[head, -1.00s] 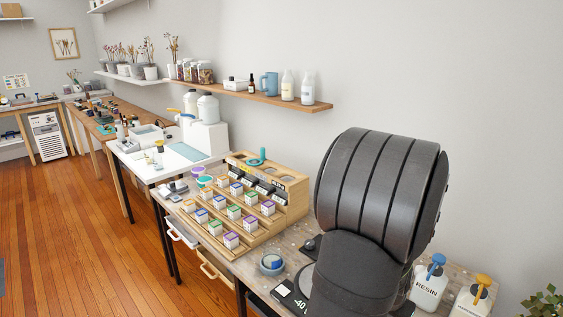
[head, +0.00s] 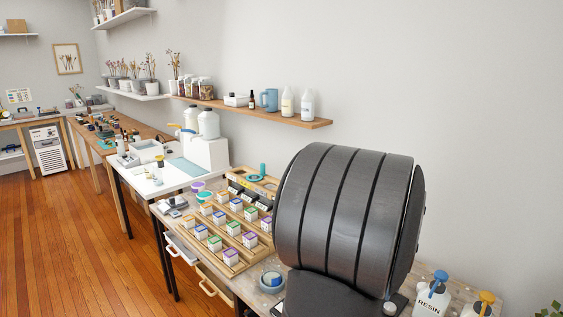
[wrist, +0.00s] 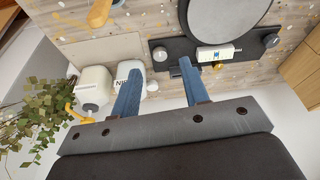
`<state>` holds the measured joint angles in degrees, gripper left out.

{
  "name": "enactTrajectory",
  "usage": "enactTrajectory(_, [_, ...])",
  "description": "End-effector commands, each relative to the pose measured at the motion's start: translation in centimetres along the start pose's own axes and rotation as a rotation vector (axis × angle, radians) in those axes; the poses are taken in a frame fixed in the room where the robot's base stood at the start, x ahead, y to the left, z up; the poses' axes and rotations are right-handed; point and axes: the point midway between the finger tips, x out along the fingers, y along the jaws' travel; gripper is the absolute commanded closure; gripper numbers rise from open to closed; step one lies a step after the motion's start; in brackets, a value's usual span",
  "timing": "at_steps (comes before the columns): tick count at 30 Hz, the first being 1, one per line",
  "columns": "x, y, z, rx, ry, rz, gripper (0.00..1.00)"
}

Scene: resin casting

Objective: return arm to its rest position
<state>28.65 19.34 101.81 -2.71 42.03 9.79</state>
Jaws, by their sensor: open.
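My gripper (wrist: 160,73) shows in the wrist view, with its two blue fingers spread apart and nothing between them. It hangs above the speckled worktop (wrist: 150,22), apart from it. In the head view the gripper is not visible. My large dark arm link fills the right middle of that view and hides part of the worktop.
In the wrist view, white bottles (wrist: 93,88) stand left of the fingers, a black scale (wrist: 176,47) lies beyond them, and a plant (wrist: 40,125) is at left. In the head view, resin bottles (head: 431,300) stand right of my arm and a wooden rack (head: 240,258) stands left.

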Motion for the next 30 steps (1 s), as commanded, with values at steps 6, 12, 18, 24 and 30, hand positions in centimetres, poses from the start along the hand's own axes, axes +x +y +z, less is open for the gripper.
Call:
enactTrajectory(6, [0.3,-4.2,-1.8,-0.081,0.014,-0.03,0.59])
enactTrajectory(12, [0.4,-8.0,-3.1,-0.149,0.026,-0.057,0.59])
enactTrajectory(18, [0.5,-11.9,-4.0,-0.216,0.038,-0.084,0.59])
enactTrajectory(24, [0.6,-15.8,-4.6,-0.28,0.049,-0.111,0.59])
enactTrajectory(30, [0.5,-19.8,-4.9,-0.345,0.06,-0.138,0.59])
